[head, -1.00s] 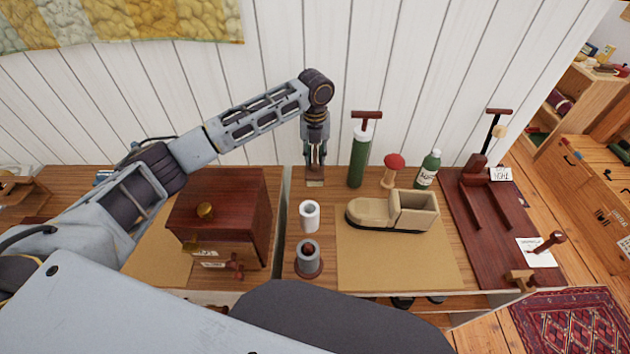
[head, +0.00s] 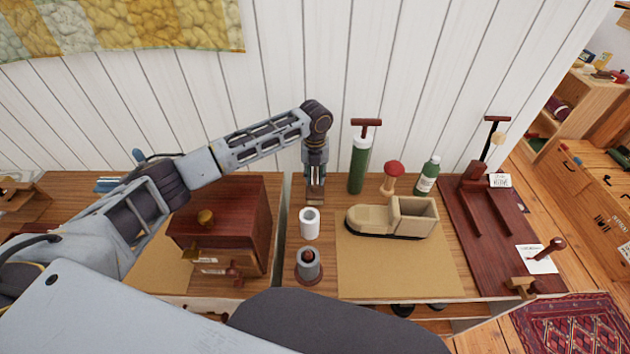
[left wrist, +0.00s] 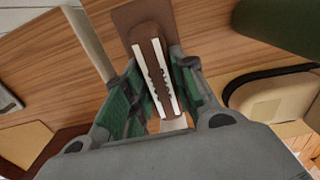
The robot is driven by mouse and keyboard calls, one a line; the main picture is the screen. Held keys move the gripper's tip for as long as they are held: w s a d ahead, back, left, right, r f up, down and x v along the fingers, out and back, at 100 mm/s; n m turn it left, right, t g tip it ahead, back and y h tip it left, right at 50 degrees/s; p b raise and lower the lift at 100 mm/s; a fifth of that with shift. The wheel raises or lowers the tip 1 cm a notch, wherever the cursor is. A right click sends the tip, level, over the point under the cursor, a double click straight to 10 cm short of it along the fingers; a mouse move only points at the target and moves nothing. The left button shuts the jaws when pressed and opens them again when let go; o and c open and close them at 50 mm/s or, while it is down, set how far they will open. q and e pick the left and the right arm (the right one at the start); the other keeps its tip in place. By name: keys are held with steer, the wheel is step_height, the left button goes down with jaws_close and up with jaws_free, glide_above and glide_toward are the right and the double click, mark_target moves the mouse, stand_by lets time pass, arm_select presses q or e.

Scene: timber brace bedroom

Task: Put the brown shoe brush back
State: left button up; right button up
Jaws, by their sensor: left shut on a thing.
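My left gripper (head: 316,188) hangs down over the back of the workbench, between the dark red wooden box and the green pump cylinder. It is shut on the brown shoe brush (head: 316,197), which shows small and partly hidden below the fingers. In the left wrist view the gripper (left wrist: 160,88) has its pale pads on either side of a narrow brown part of the brush (left wrist: 145,20), with a wider brown part beyond. I cannot tell whether the brush touches the bench. My right gripper is not in view.
A white cylinder (head: 309,223) and a grey cup-like holder (head: 308,264) stand in front of the gripper. The wooden box (head: 222,226) is left; the green pump (head: 358,165), red-topped mushroom (head: 393,177), green bottle (head: 428,175) and beige shoe form (head: 385,220) are right.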

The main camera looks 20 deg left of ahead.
arm_select(q)
step_height(320, 180, down, 2)
steer(key=shift+f, duration=0.45)
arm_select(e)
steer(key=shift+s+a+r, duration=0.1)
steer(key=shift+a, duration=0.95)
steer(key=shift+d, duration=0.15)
arm_select(q)
steer(key=o, duration=1)
steer(key=shift+f, duration=0.1)
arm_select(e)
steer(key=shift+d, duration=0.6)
